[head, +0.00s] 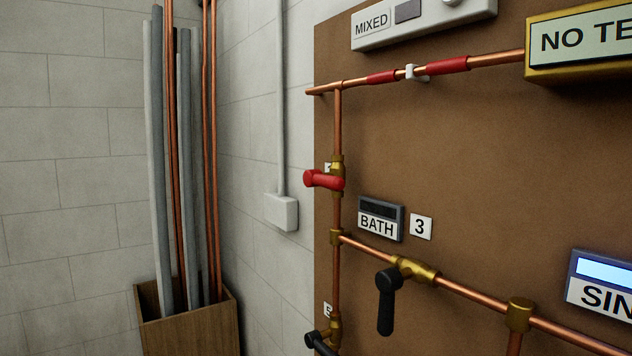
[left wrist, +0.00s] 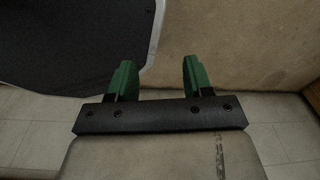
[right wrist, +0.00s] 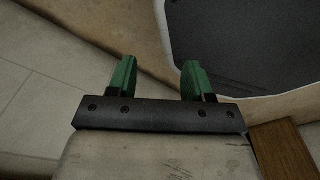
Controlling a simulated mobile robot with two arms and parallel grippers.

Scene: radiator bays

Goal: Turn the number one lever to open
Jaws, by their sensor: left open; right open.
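No tag that reads 1 is legible in the head view. A red lever (head: 322,180) sits on a brass valve on the upright copper pipe, sticking out across it; the small white tag (head: 328,167) behind it is mostly hidden. A black lever (head: 386,302) by the tag 3 (head: 421,227) hangs down from its sloping pipe. Another black lever (head: 319,343) is cut off at the bottom edge, by a partly hidden tag (head: 328,310). My left gripper (left wrist: 157,70) and right gripper (right wrist: 158,70) are open and empty, away from any lever; neither shows in the head view.
A brown board (head: 470,150) carries the pipes, a BATH display (head: 380,219), a lit display cut off at "SIN" (head: 600,285), a MIXED unit (head: 425,22) and a brass-framed sign (head: 580,40). A wooden bin (head: 190,325) of upright pipes stands left, by the block wall.

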